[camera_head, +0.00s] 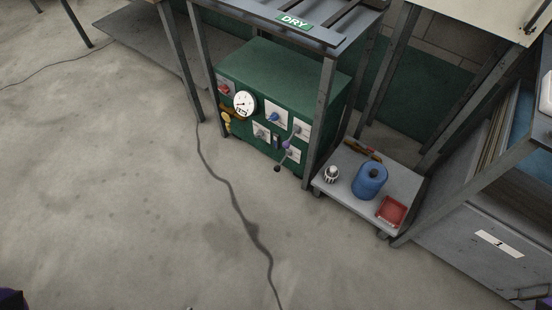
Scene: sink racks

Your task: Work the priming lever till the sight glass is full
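A green machine cabinet (285,85) stands on the floor under the rack marked "DRY". Its front carries a round white gauge (244,103), a red switch (224,88), a yellow fitting (227,121), a blue knob (273,117) and white plates. A lever with a dark ball end (277,168) sticks out low at the right of the front, beside a purple part (287,145). A small dark upright fitting (276,142) sits left of it; I cannot tell whether it is the sight glass, nor see any fill level.
A low wheeled platform (340,193) stands right of the cabinet, with a blue roll (370,180), a red tray (391,211) and a small striped item (331,174). A dark cable (235,205) crosses the floor. Rack legs flank the cabinet; the floor before it is otherwise open.

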